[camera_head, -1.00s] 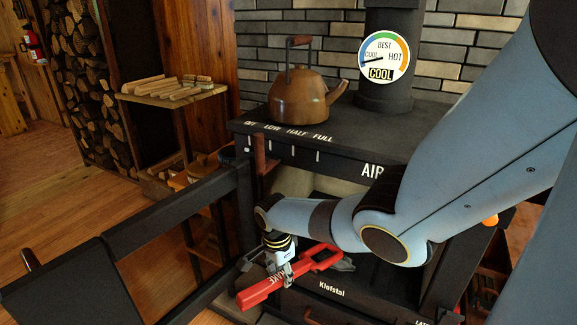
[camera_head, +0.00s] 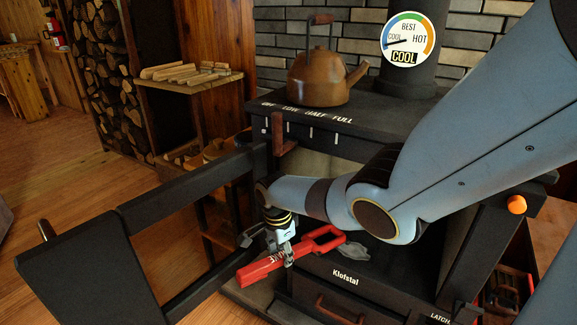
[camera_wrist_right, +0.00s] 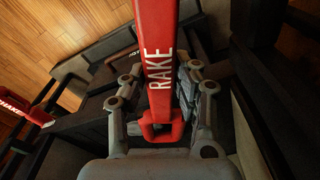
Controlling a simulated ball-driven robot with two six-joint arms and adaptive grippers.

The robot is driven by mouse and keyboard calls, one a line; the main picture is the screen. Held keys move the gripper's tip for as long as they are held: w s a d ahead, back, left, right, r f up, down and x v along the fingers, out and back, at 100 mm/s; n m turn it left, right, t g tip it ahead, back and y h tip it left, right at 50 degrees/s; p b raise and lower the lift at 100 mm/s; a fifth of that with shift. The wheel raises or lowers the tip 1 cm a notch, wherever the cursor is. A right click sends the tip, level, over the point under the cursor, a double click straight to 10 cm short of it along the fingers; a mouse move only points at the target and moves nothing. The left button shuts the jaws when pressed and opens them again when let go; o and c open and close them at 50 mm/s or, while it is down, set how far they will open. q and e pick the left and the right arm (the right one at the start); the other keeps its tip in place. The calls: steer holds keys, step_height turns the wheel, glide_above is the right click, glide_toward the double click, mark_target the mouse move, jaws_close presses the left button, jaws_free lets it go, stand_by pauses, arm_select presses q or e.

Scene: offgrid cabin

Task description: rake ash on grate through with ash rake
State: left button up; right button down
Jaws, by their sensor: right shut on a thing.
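The ash rake (camera_head: 262,270), red with white lettering, is held in my right gripper (camera_head: 284,252) in front of the black stove's firebox opening. In the right wrist view the rake's red shaft (camera_wrist_right: 156,60), lettered RAKE, runs between the two fingers of the same gripper (camera_wrist_right: 160,115), which is shut on it. A red loop at the shaft's other end points toward the opening. A small grey patch (camera_head: 353,251) lies just beyond the loop; I cannot tell whether it is ash or the rake's head. The grate is mostly hidden behind my right arm. My left gripper is out of view.
The black stove door (camera_head: 90,272) stands open at left. A copper kettle (camera_head: 318,78) sits on the stove top (camera_head: 385,117), by a gauge (camera_head: 407,40) reading COOL. A wood shelf (camera_head: 190,82) holds kindling. A red lettered piece (camera_wrist_right: 12,104) shows in the wrist view.

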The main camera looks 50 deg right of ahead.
mark_target(293, 258)
steer(key=shift+w, duration=0.1)
steer(key=shift+s+p, duration=0.35)
steer(key=shift+p, duration=0.15)
steer(key=shift+s+d+p, duration=0.2)
steer(key=shift+s+p, duration=0.75)
steer(key=shift+s, duration=0.4)
steer(key=shift+s, duration=0.1)
